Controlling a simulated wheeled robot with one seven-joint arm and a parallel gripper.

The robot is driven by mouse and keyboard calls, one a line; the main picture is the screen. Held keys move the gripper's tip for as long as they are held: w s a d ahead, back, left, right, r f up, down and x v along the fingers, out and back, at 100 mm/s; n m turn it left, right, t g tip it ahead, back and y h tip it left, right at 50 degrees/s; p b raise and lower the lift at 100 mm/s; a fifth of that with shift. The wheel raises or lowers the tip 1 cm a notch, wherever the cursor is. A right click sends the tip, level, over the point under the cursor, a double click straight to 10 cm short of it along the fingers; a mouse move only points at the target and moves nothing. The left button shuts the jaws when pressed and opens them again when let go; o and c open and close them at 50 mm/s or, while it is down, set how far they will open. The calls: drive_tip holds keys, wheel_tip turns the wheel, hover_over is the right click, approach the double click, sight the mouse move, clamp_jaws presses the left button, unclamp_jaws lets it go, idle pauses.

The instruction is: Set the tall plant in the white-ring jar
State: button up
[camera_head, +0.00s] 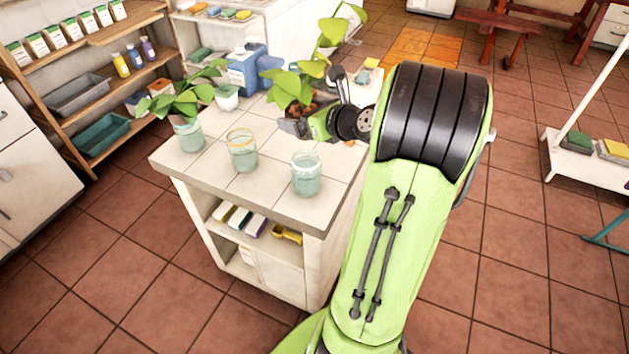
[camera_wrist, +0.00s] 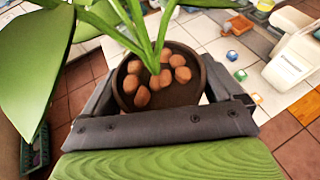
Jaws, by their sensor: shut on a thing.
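My gripper (camera_head: 297,126) is shut on the dark pot of the tall plant (camera_head: 289,88); in the wrist view the gripper (camera_wrist: 160,98) grips the pot (camera_wrist: 183,95) from both sides. The plant has green leaves, a long stem rising up and right, and brown pebbles in its pot. The pot's lower part is hidden in the head view. The white-ring jar (camera_head: 306,177), pale green glass, stands at the counter's front right corner, nearer the camera than my gripper. It looks empty of any plant. I cannot tell how high the pot is above the counter.
An orange-ring jar (camera_head: 242,154) stands left of the white-ring jar. Another jar (camera_head: 189,136) at the left holds a leafy plant (camera_head: 187,101). A small potted plant (camera_head: 227,98) and a blue box (camera_head: 243,70) stand farther back. The tiled counter (camera_head: 209,166) has bare room between the jars.

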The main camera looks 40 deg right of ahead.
wheel_tip(320, 180, down, 9)
drive_tip(key=b, duration=0.4)
drive_tip(key=shift+f+b, duration=0.3)
drive_tip(key=shift+f, duration=0.35)
drive_tip(key=o, duration=0.9)
